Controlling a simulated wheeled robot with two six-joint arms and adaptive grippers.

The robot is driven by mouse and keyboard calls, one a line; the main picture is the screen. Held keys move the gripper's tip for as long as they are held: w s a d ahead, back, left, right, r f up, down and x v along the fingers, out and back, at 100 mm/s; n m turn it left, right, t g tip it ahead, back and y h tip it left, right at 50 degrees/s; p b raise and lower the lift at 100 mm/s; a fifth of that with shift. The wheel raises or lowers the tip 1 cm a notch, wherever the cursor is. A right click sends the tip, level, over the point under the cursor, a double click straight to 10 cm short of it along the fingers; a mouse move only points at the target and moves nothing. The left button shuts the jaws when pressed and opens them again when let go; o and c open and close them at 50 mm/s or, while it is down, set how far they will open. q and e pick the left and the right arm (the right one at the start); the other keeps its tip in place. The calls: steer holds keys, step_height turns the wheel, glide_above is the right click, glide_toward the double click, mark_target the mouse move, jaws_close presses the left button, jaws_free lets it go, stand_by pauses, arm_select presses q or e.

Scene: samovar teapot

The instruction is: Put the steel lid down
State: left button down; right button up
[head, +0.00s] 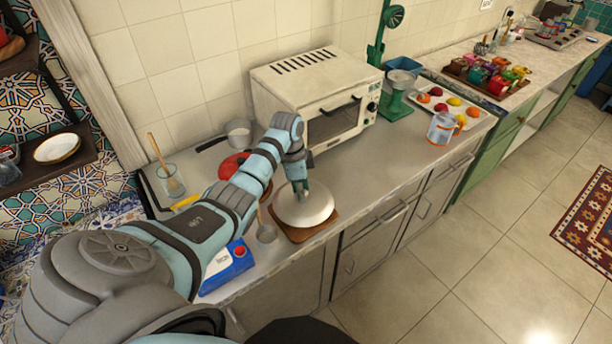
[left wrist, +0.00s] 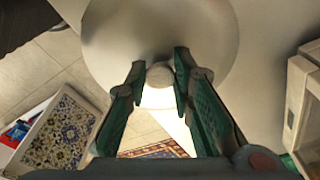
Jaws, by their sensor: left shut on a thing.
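The steel lid (head: 305,211) is a pale round disc over a brown square board (head: 291,236) near the counter's front edge. My left gripper (head: 301,190) is above the lid's middle. In the left wrist view the lid (left wrist: 205,35) fills the top middle, and my left gripper (left wrist: 167,82) has its green fingers on either side of the round knob (left wrist: 160,75), shut on it. I cannot tell whether the lid touches the board or hangs just above it. My right gripper is not in view.
A cream toaster oven (head: 283,97) stands behind and right of the lid. A small ladle (head: 266,233) and a blue box (head: 228,268) lie to its left. A glass jar (head: 171,182) stands further left.

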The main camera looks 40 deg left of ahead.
mark_target(296, 197)
arm_select(q)
step_height(296, 197, down, 4)
steer(key=b, duration=0.3)
steer(key=shift+f+b, duration=0.2)
steer(key=shift+b, duration=0.15)
steer(key=shift+r, duration=0.3)
steer(key=c, duration=1.8)
jaws_free()
steer(key=shift+f, duration=0.2)
steer(key=shift+c, duration=0.2)
steer(key=o, duration=0.4)
steer(key=shift+o, duration=0.2)
steer(key=shift+r, duration=0.15)
steer(key=shift+r+p, duration=0.35)
steer(key=shift+p, duration=0.05)
step_height(296, 197, up, 11)
steer(key=s+a, duration=0.1)
steer(key=shift+r+p, duration=0.2)
steer(key=shift+p, duration=0.25)
